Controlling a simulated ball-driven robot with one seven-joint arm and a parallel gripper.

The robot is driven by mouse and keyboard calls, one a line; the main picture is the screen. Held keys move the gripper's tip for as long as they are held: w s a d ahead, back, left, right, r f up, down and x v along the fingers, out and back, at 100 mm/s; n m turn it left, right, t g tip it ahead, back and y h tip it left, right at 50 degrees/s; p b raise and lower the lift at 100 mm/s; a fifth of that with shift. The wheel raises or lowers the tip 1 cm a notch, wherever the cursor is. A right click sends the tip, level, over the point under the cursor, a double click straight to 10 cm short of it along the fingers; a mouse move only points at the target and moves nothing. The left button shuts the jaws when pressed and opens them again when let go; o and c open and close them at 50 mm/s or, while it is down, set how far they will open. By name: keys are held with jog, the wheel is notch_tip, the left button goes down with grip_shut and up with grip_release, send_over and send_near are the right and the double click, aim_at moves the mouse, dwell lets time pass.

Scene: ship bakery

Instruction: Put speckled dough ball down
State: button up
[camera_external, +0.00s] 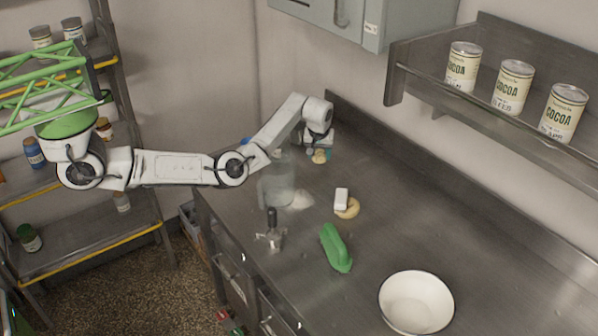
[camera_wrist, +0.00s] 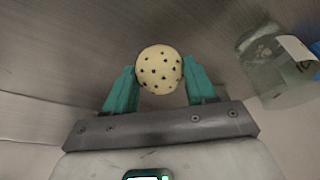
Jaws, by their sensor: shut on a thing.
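The speckled dough ball (camera_wrist: 160,69) is pale cream with dark specks. It sits between the two teal fingers of my gripper (camera_wrist: 160,84) in the wrist view, and the gripper is shut on it. In the external view the dough ball (camera_external: 319,157) shows small below my gripper (camera_external: 318,150), at the far end of the steel counter (camera_external: 400,225). I cannot tell whether the ball touches the counter.
A white block lies on a pale dough piece (camera_external: 350,211). A green object (camera_external: 336,248), a metal tool (camera_external: 271,237) and a white bowl (camera_external: 416,301) are nearer. Cocoa cans (camera_external: 514,86) stand on a shelf.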

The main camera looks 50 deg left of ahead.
aim_at(319, 162)
jog(key=shift+f, duration=1.85)
jog(key=shift+f, duration=0.2)
jog(key=o, duration=1)
jog(key=shift+o, duration=0.2)
jog(key=v, duration=1.2)
jog(key=shift+r, duration=0.25)
